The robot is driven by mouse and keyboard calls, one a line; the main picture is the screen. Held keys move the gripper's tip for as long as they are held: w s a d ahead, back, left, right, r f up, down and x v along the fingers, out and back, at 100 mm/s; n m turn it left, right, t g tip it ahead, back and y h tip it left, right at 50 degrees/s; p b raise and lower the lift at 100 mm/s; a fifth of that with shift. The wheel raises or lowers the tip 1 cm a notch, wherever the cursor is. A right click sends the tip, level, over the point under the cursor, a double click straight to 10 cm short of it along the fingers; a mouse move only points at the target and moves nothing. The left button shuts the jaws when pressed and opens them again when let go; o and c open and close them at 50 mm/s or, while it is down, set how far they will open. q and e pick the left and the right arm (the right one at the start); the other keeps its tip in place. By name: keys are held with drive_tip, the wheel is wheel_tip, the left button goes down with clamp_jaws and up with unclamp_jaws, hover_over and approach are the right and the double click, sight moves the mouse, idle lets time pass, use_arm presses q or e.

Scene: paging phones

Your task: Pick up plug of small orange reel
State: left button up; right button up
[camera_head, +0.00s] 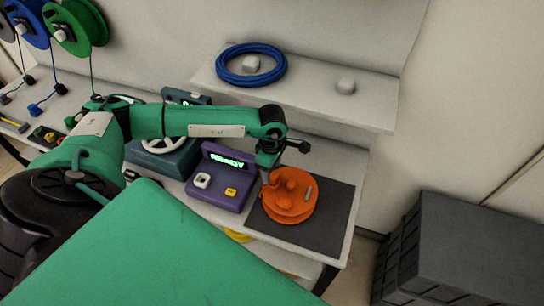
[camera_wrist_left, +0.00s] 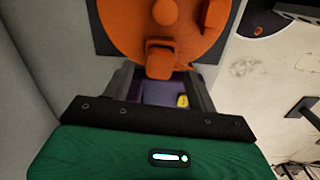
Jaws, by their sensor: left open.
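The small orange reel (camera_head: 290,205) lies on a dark mat (camera_head: 335,205) at the right end of the bench. In the left wrist view the round orange reel (camera_wrist_left: 120,28) fills the top middle. A blocky orange part (camera_wrist_left: 160,58), which looks like the plug, stands out at its near edge, between the finger lines. My left gripper (camera_head: 268,165) is open, just above the far left edge of the reel, fingers pointing down. Its fingers (camera_wrist_left: 160,82) show on both sides of the blocky part, with nothing visibly gripped. Contact cannot be told. My right gripper is not in view.
A purple device (camera_head: 222,178) with a lit green display stands left of the mat. A shelf (camera_head: 310,105) with a blue cable coil (camera_head: 250,64) is behind. Blue and green reels (camera_head: 75,27) hang at upper left. A dark crate (camera_head: 465,250) stands at right.

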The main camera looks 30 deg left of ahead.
use_arm(q)
drive_tip(key=shift+f, duration=1.2)
drive_tip(key=c, duration=1.1)
drive_tip(key=shift+w+r, duration=0.1)
